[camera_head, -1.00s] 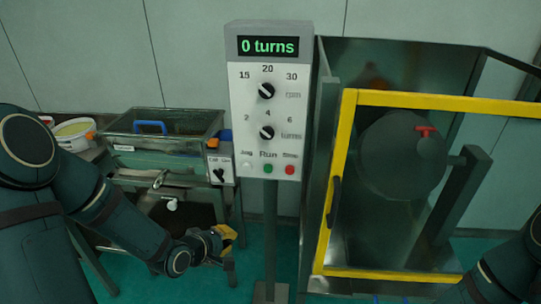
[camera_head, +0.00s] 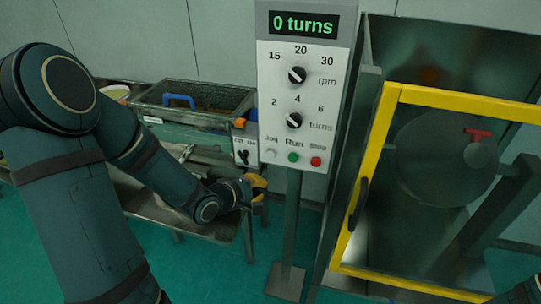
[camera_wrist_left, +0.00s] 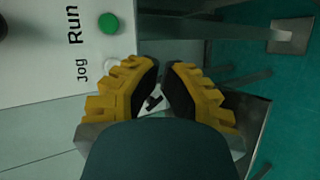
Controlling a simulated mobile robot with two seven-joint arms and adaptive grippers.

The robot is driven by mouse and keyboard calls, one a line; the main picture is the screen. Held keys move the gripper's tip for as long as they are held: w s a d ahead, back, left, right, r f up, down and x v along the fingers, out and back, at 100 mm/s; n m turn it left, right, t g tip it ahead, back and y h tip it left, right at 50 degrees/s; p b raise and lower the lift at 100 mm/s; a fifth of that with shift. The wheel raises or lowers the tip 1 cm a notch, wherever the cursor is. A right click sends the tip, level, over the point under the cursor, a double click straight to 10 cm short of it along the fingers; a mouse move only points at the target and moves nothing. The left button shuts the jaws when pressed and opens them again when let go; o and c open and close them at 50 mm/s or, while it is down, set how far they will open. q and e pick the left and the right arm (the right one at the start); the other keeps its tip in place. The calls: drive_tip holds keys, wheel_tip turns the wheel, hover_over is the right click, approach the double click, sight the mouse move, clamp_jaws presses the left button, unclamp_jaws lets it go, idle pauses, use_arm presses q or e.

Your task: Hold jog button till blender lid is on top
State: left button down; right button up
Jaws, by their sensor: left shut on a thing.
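The control panel (camera_head: 300,75) reads "0 turns". Its pale Jog button (camera_head: 271,152) is at the lower left, left of the green Run and red Stop buttons; Jog also shows in the left wrist view (camera_wrist_left: 110,64). My left gripper (camera_head: 255,187) is just below and left of the panel's lower edge. In the left wrist view its yellow fingers (camera_wrist_left: 161,66) are beside the Jog button, apart from it. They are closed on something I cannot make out. The grey blender drum (camera_head: 440,155) with a red handle (camera_head: 479,134) sits behind the yellow frame. My right gripper is out of view.
A yellow-framed guard (camera_head: 388,120) with a dark handle closes the blender bay at right. The sieve tray (camera_head: 190,118) with a blue handle stands at left. An Off/On switch box (camera_head: 245,150) is close above my left gripper. The panel post (camera_head: 289,230) stands on the green floor.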

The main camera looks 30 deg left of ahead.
sight(271, 154)
use_arm(q)
drive_tip(key=w+a, duration=0.2)
drive_tip(key=w, duration=0.6)
drive_tip(key=shift+w+p, duration=0.15)
drive_tip(key=shift+p, duration=0.2)
idle(1.2)
drive_tip(key=shift+w, duration=0.3)
